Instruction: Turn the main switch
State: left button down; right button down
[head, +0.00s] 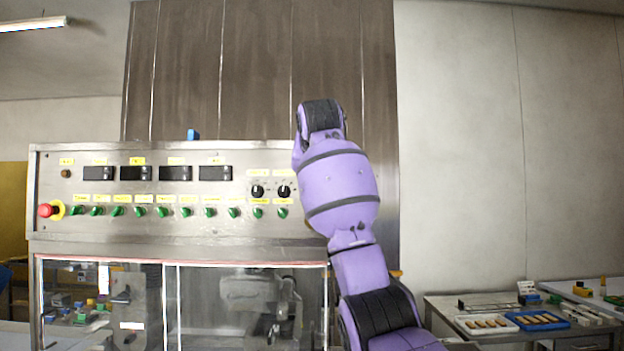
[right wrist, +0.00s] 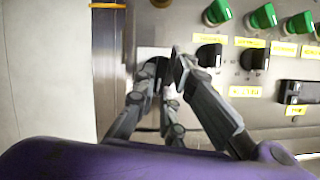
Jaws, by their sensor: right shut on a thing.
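The control panel (head: 150,228) is a steel face with displays, green knobs and two black knobs. My right arm (head: 338,185) covers its right end in the head view and hides the main switch and the right gripper there. How far the switch is turned cannot be told. My left gripper is in neither view.
A red emergency button (head: 46,210) sits at the panel's left end. Black knobs (right wrist: 209,55) are close beside the right gripper. A small blue object (head: 193,135) stands on the panel top. A table (head: 442,305) with trays stands at the right.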

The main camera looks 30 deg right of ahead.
jog(key=shift+n+g+h, duration=0.3)
jog(key=shift+n, duration=0.3)
jog(key=shift+w, duration=0.1)
jog(key=c, duration=1.8)
grip_release()
jog(key=v, duration=1.2)
jog(key=shift+a+f, duration=0.1)
